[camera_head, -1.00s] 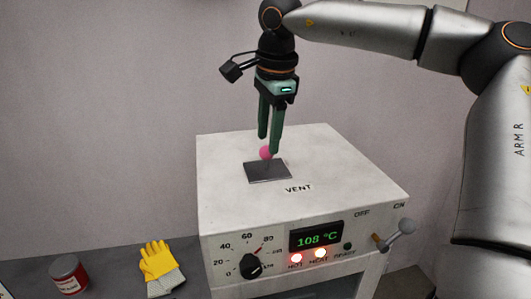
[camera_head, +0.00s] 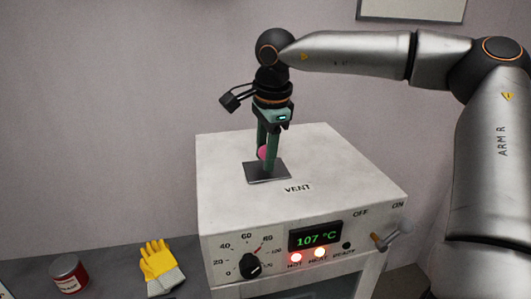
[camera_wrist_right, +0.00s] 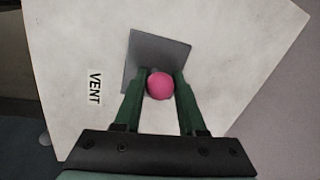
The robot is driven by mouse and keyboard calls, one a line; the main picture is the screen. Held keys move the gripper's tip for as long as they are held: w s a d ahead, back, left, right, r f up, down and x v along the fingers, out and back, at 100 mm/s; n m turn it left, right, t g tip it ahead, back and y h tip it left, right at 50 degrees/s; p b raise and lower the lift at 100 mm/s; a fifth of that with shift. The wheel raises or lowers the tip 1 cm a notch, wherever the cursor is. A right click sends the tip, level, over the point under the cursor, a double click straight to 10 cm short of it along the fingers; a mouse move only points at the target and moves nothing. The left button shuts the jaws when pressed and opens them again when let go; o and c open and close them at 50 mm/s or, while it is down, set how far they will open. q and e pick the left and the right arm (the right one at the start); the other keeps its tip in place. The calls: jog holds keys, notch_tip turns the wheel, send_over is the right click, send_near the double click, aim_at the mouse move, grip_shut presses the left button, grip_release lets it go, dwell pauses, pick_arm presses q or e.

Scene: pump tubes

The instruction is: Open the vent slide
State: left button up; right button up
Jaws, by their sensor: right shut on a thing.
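The vent slide is a dark grey plate (camera_head: 279,173) with a round pink knob (camera_head: 262,153), on the white top of the oven-like box (camera_head: 340,175), beside the VENT label. In the right wrist view the knob (camera_wrist_right: 160,86) sits between the two green fingers of my right gripper (camera_wrist_right: 161,80), with the plate (camera_wrist_right: 160,50) just beyond. My right gripper (camera_head: 267,158) points straight down and is shut on the knob. In the head view the fingers partly hide the knob and plate. My left gripper is not in view.
The box front has a dial (camera_head: 252,266), a display (camera_head: 315,237) reading 107 °C, lit lamps and a lever (camera_head: 393,235) at the right. A yellow glove (camera_head: 158,260) and a red can (camera_head: 68,272) lie to the left. The box top around the plate is clear.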

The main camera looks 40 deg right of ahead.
grip_shut()
jog(key=shift+r, duration=0.1)
dwell(0.8)
